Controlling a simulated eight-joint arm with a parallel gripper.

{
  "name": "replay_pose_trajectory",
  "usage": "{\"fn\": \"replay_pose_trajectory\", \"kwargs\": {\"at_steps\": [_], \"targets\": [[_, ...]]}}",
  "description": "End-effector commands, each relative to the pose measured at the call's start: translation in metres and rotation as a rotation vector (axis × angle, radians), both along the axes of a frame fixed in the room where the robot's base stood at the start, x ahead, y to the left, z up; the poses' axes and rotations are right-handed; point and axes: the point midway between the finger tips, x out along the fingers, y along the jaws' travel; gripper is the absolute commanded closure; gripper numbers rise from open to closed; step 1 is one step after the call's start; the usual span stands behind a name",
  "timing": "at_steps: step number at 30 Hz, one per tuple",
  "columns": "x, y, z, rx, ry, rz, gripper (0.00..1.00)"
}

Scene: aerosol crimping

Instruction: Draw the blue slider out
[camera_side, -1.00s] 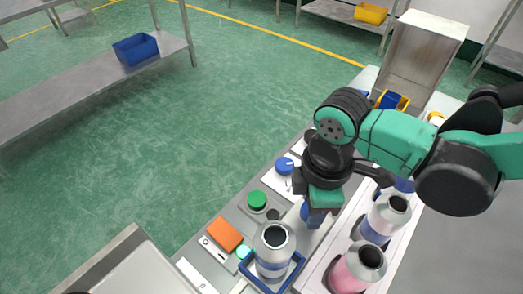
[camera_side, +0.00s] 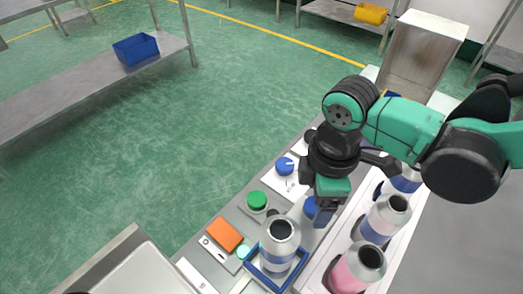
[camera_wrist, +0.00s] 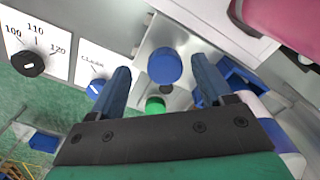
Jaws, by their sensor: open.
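The blue square holder (camera_side: 262,279), probably the blue slider, surrounds the base of a silver and blue can (camera_side: 280,250) at the front of the work strip. In the wrist view part of this blue holder (camera_wrist: 240,76) shows at right, beside the can (camera_wrist: 275,130). A round blue knob (camera_side: 311,207) stands behind the can in the side view. My gripper (camera_side: 321,217) points down at this knob. In the wrist view my open gripper (camera_wrist: 163,72) has a finger on each side of the round blue knob (camera_wrist: 164,65), with gaps at both sides. Contact below is hidden.
A green button (camera_side: 257,200), an orange block (camera_side: 223,235) and a blue dial (camera_side: 285,166) line the panel at left. A pink can (camera_side: 357,268) and another silver can (camera_side: 385,218) stand close at right. The wrist view shows a black dial (camera_wrist: 28,64).

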Motion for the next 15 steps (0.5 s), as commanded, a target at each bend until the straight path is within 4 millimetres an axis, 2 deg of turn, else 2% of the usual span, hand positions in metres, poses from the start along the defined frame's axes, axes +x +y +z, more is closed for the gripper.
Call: {"fn": "replay_pose_trajectory", "kwargs": {"at_steps": [9,15], "targets": [[0.000,0.000,0.041,0.000,-0.001,-0.001,0.27],[0.000,-0.001,0.050,0.000,-0.002,-0.001,0.27]]}}
